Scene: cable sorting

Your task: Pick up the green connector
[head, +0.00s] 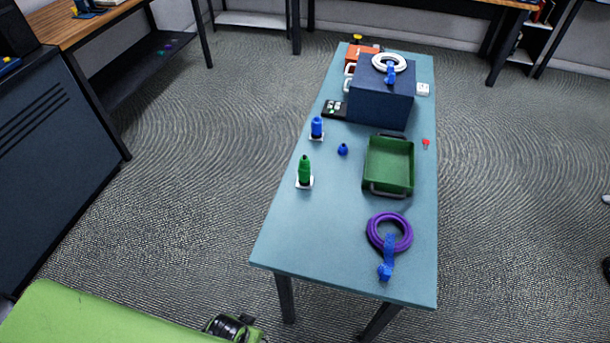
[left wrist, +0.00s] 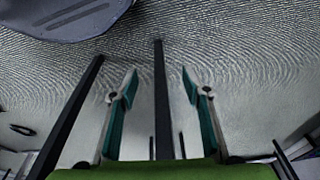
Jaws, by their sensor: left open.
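My left gripper (left wrist: 160,84) shows only in the left wrist view. Its two teal-padded fingers are spread apart with nothing between them. Carpet and dark legs lie beyond them, and the green connector is not in that view. My right gripper is in neither view.
A blue connector (head: 316,127), a small blue piece (head: 343,149) and a green tray (head: 389,166) are near the green connector. A purple cable coil (head: 405,238) lies at the near end. A dark blue box (head: 382,103) stands farther back. The near-left tabletop is clear.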

